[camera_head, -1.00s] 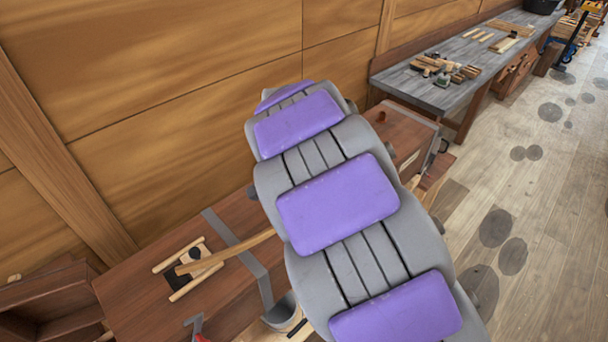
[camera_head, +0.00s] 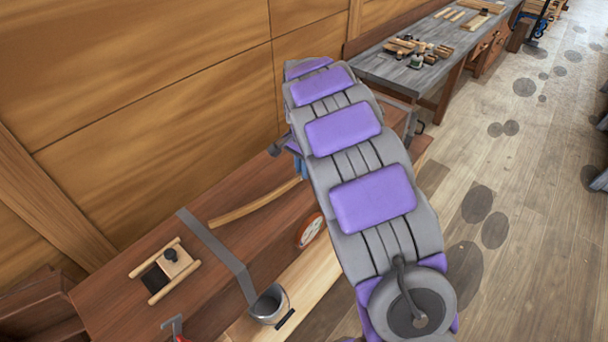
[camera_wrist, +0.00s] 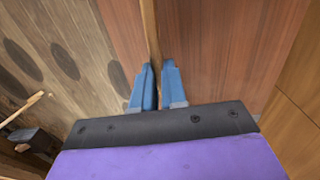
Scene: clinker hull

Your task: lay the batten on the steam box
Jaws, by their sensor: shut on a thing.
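The batten (camera_head: 255,204) is a thin, slightly curved strip of pale wood. In the head view it stretches left from my gripper (camera_head: 300,168) across the top of the steam box (camera_head: 150,318), a long reddish-brown wooden box with a grey metal strap. In the wrist view the blue fingers of my gripper (camera_wrist: 158,88) are shut on the batten (camera_wrist: 149,30), which runs away over the box top (camera_wrist: 225,45). I cannot tell whether the batten touches the lid. My arm hides part of the box's far end.
A small wooden frame with a block (camera_head: 167,270) lies on the box top, left of the strap. A round dial (camera_head: 311,231) is on the box's front. A grey workbench (camera_head: 400,75) is behind; the floor at right is open.

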